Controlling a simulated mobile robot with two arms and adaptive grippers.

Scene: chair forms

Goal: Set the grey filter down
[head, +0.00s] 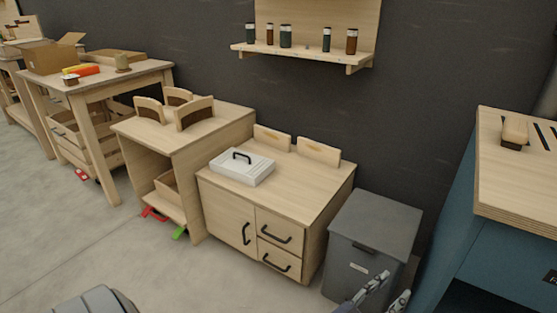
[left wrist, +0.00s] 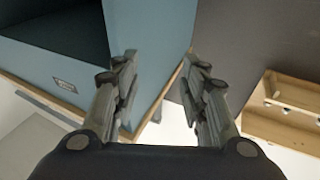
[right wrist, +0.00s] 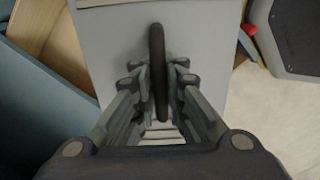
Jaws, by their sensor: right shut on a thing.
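A thin dark grey thing, apparently the grey filter (right wrist: 157,60), stands edge-on between the fingers of my right gripper (right wrist: 158,85) in the right wrist view. The gripper is shut on it; the filter's broad face is turned away. I cannot tell whether it touches anything beyond the fingers. My left gripper (head: 386,292) shows at the bottom right of the head view, in front of the grey bin (head: 375,222). In the left wrist view the left gripper (left wrist: 161,60) is open, with nothing between its fingers.
A low cabinet (head: 315,215) holds a white case (head: 241,172) with a black handle. Another wooden unit (head: 225,120) carries curved wooden pieces. A blue bench (head: 510,205) stands at right. A wall shelf (head: 305,52) holds several jars. Grey floor (head: 120,245) is clear in front.

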